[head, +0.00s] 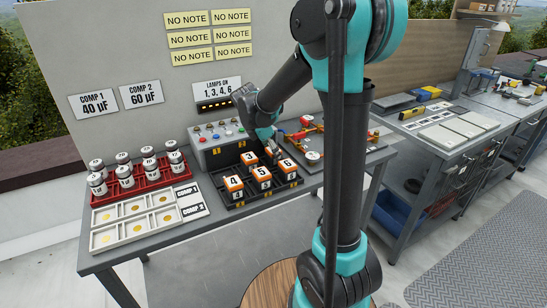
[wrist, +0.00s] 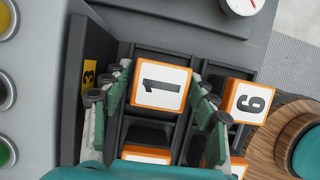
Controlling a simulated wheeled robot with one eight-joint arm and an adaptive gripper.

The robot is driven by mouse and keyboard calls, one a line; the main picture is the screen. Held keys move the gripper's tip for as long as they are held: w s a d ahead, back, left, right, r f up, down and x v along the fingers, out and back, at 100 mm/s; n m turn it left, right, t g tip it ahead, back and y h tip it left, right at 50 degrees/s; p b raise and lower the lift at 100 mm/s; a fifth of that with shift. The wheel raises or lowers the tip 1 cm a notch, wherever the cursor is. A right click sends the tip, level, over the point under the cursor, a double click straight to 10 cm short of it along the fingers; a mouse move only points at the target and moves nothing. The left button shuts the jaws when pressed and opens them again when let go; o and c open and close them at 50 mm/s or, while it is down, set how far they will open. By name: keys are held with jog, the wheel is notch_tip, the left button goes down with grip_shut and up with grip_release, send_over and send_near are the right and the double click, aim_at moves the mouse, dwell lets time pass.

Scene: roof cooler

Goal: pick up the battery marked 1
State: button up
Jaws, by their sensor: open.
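The battery marked 1 (wrist: 159,84) has a white top with an orange edge and sits in a slot of the black tray (wrist: 140,130). My open gripper (wrist: 160,92) is over it in the wrist view, one finger on each side of its top. Whether the fingers touch it I cannot tell. In the head view my gripper (head: 270,146) reaches down at the tray's back row and largely hides this battery.
The battery marked 6 (wrist: 248,101) stands close to the right finger. Batteries marked 3 (head: 249,158), 4 (head: 233,183) and 5 (head: 263,177) share the tray. A grey box with buttons (head: 217,142) stands behind it. A red rack (head: 143,181) with cylinders is left.

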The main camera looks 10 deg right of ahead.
jog(key=shift+c, duration=0.4)
jog(key=c, duration=1.1)
jog(key=shift+r, duration=0.1)
jog(key=shift+c, duration=0.2)
